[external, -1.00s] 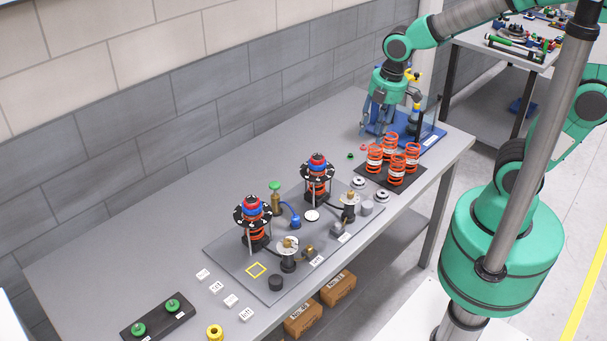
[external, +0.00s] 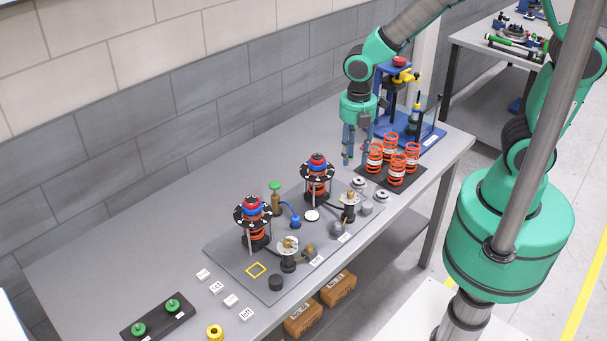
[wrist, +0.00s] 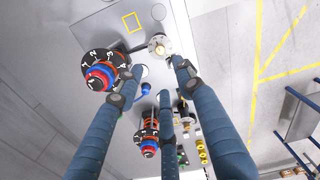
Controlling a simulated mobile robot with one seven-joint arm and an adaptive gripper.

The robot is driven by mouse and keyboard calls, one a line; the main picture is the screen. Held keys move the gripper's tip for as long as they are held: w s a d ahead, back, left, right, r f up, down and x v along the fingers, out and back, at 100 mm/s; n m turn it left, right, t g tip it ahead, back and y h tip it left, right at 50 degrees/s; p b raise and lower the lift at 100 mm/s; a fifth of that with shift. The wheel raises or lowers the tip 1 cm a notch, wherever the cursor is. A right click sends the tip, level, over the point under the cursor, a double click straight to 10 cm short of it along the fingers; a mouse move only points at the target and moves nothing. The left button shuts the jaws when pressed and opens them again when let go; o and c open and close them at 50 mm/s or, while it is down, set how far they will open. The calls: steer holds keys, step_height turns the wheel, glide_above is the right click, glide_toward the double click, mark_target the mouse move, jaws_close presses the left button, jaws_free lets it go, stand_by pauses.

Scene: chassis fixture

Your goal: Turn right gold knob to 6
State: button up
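Two gold knobs sit on round pale dials atop dark posts on the grey plate (external: 233,262): the nearer left one (external: 290,242) and the farther right one (external: 350,196). White cards with dark lettering lie by them. My gripper (external: 357,160) hangs fingers-down above the bench, behind the right gold knob and apart from it. Its blue fingers are spread and empty. In the wrist view, one gold knob (wrist: 160,46) shows near the fingertips; the other (wrist: 183,108) is partly hidden by the fingers. The dial numbers are too small to read.
Two black numbered discs with blue and red tops, (external: 252,208) and (external: 318,166), stand on the plate. Orange springs (external: 397,168) on a black tray and a blue press stand (external: 432,138) are close to my gripper. The bench's back left is clear.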

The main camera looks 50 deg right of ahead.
mark_target(351, 192)
steer(key=shift+f, duration=0.15)
step_height(351, 192, down, 14)
steer(key=shift+r, duration=0.25)
stand_by(0.4)
jaws_close()
